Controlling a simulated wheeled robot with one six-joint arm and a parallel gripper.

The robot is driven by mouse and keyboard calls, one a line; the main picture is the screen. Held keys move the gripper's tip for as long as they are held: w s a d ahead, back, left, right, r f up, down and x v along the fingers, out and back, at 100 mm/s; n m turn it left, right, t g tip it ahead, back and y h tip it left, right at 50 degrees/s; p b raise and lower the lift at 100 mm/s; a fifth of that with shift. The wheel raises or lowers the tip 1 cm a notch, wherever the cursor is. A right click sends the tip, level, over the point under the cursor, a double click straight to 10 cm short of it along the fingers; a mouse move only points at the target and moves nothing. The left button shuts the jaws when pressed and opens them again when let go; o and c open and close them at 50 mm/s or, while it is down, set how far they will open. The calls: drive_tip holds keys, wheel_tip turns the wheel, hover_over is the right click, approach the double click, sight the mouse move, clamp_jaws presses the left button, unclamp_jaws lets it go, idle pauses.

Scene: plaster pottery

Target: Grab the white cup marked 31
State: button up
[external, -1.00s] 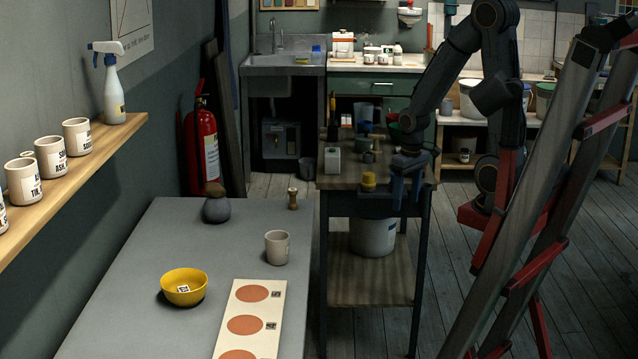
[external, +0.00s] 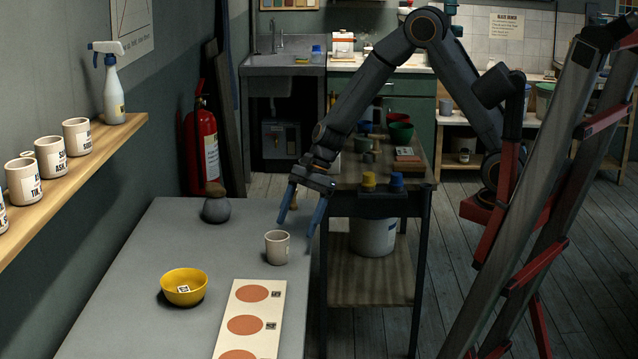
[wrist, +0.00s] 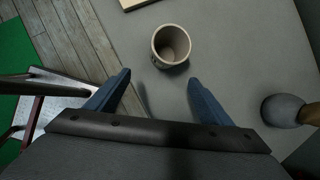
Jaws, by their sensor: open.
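A white cup (external: 277,247) stands upright on the grey table near its right edge. No number on it can be read. In the wrist view the same cup (wrist: 171,46) shows its open, empty mouth just beyond my fingertips. My gripper (external: 296,222) is open, above and just behind the cup in the external view. Its two blue fingers (wrist: 158,80) are spread wide and empty, with the cup ahead of the gap between them and apart from both.
A yellow bowl (external: 183,287) and a board with orange circles (external: 236,296) lie on the table near the cup. Several labelled cups and a spray bottle (external: 112,97) stand on the wall shelf. A dark cart is at right.

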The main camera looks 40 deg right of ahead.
sight(270, 254)
drive_tip(key=a, duration=0.2)
drive_tip(key=a+m, duration=0.1)
drive_tip(key=a, duration=0.1)
drive_tip(key=a+m+y, duration=0.1)
drive_tip(key=a, duration=0.1)
drive_tip(key=shift+w+f, duration=0.1)
drive_tip(key=shift+f, duration=0.15)
drive_tip(key=shift+p+x, duration=0.8)
drive_tip(key=shift+x, duration=2.85)
drive_tip(key=shift+d, duration=0.1)
drive_tip(key=shift+c, duration=0.4)
drive_tip(key=c, duration=1.1)
